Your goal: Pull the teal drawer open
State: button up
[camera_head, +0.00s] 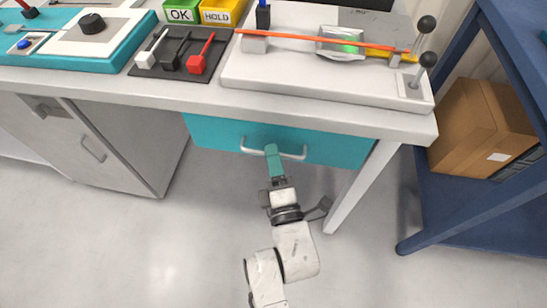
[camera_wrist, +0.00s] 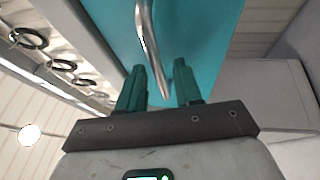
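The teal drawer (camera_head: 218,133) sits under the workbench top, its front close under the bench edge, and looks closed. Its silver bar handle (camera_head: 293,156) runs across the front. My gripper (camera_head: 271,149) reaches up to the middle of the handle and covers part of it. In the wrist view, the two green fingers of my gripper (camera_wrist: 160,72) stand apart. The handle (camera_wrist: 146,32) runs down into the gap between them, with the teal drawer front (camera_wrist: 208,35) behind. I cannot tell whether a finger touches the bar.
The white workbench (camera_head: 190,95) carries a switch panel (camera_head: 172,50) and a fixture with an orange cable (camera_head: 300,39). A grey cabinet (camera_head: 120,150) stands left of the drawer. A bench leg (camera_head: 362,185) and a blue shelf (camera_head: 475,215) with a cardboard box (camera_head: 478,125) stand right. Floor in front is clear.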

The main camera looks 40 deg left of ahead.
grip_shut()
dwell(0.3)
